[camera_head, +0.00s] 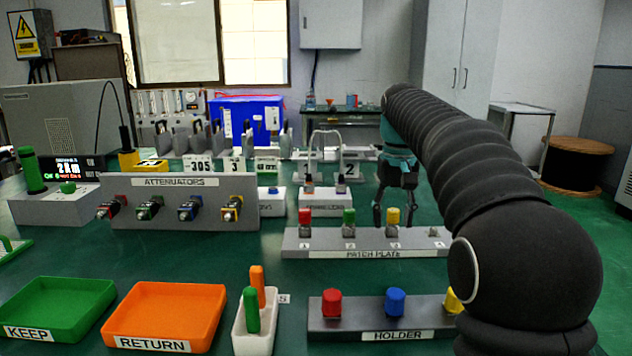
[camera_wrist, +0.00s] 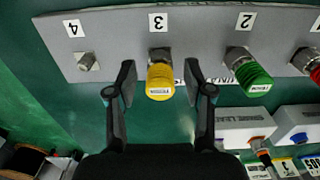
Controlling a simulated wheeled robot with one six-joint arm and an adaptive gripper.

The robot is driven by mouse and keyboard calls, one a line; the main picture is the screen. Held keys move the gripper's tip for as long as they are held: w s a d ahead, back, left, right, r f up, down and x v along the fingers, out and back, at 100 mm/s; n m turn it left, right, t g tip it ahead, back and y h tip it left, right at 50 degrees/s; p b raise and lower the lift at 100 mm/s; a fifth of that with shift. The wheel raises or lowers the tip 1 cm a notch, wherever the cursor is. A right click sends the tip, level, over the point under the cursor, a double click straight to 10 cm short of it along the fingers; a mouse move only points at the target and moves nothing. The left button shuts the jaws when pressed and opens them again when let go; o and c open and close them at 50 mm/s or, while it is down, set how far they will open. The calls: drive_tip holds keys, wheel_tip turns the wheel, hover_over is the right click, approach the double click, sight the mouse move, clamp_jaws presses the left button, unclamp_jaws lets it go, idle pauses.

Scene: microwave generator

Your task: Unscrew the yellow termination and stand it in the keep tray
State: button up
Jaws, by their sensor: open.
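The yellow termination (camera_head: 393,216) stands on port 3 of the patch plate (camera_head: 290,242). In the wrist view the yellow termination (camera_wrist: 160,82) sits between the spread fingers of my gripper (camera_wrist: 160,92), with a gap on each side. In the head view my gripper (camera_head: 391,214) points down at it, open and empty. A second yellow cap (camera_head: 453,300) is on the holder, partly hidden by my arm. The green keep tray (camera_head: 98,285) lies at the front left and looks empty.
A green termination (camera_head: 349,216) and a red one (camera_head: 305,217) stand left of the yellow one; port 4 is bare. The orange return tray (camera_head: 215,298), a white stand with two upright handles (camera_head: 253,338) and the holder (camera_head: 330,328) are in front. The attenuator panel (camera_head: 180,212) stands behind the trays.

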sight(394, 210)
drive_tip(key=shift+c, duration=0.2)
clamp_jaws()
drive_tip(key=shift+r, duration=0.15)
drive_tip(key=shift+r+p, duration=0.35)
drive_tip(key=shift+r, duration=2.4)
drive_tip(key=shift+r, duration=0.1)
